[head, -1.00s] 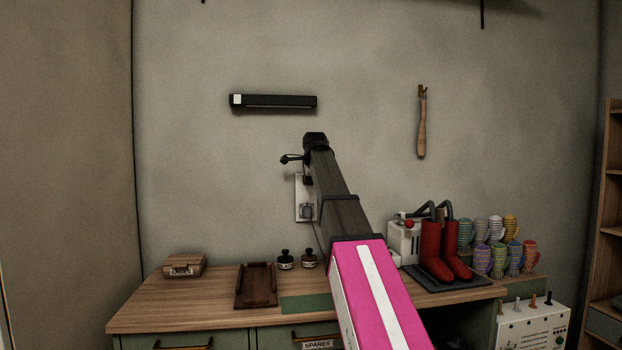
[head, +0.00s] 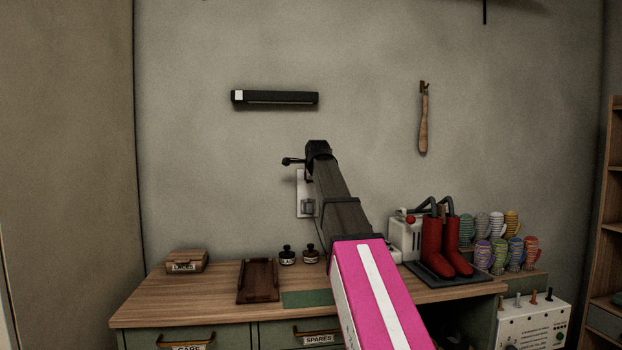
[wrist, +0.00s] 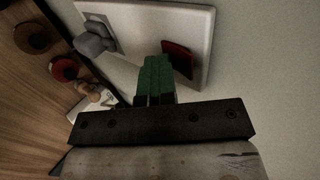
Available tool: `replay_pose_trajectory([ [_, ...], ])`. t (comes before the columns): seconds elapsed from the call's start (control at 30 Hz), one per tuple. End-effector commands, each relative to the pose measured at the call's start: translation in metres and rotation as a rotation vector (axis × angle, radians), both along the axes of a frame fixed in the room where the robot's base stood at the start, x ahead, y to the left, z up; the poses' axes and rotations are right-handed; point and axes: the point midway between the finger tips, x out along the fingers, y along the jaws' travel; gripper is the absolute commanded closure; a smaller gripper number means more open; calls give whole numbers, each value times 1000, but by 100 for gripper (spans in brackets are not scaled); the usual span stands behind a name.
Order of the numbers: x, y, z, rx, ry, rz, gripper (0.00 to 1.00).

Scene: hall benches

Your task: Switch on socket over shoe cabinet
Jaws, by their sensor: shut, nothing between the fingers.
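The white socket plate (head: 301,188) is on the wall above the cabinet (head: 185,312), partly behind my arm in the head view. In the wrist view, the plate (wrist: 203,22) carries a grey plug (wrist: 95,40) on its left and a red switch (wrist: 179,60) on its right. My gripper (wrist: 157,62) shows green fingers, shut and empty, with tips just left of the red switch. Whether they touch the switch or plate I cannot tell.
Two small jars (head: 288,255), a brown tray (head: 258,281) and a small box (head: 186,261) stand on the cabinet top. Red boots (head: 437,250) and striped mugs (head: 499,255) are to the right. A dark wall bar (head: 275,98) hangs above the plate.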

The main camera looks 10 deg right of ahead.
Motion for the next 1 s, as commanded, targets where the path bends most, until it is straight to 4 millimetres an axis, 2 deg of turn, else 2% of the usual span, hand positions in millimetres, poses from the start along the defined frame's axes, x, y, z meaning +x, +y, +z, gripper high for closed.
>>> replay_pose_trajectory([
  [0.03,5,0,-2,0,5,0,100],
  [0.47,8,0,-2,0,9,0,100],
  [1.0,9,-1,19,0,1,-1,100],
])
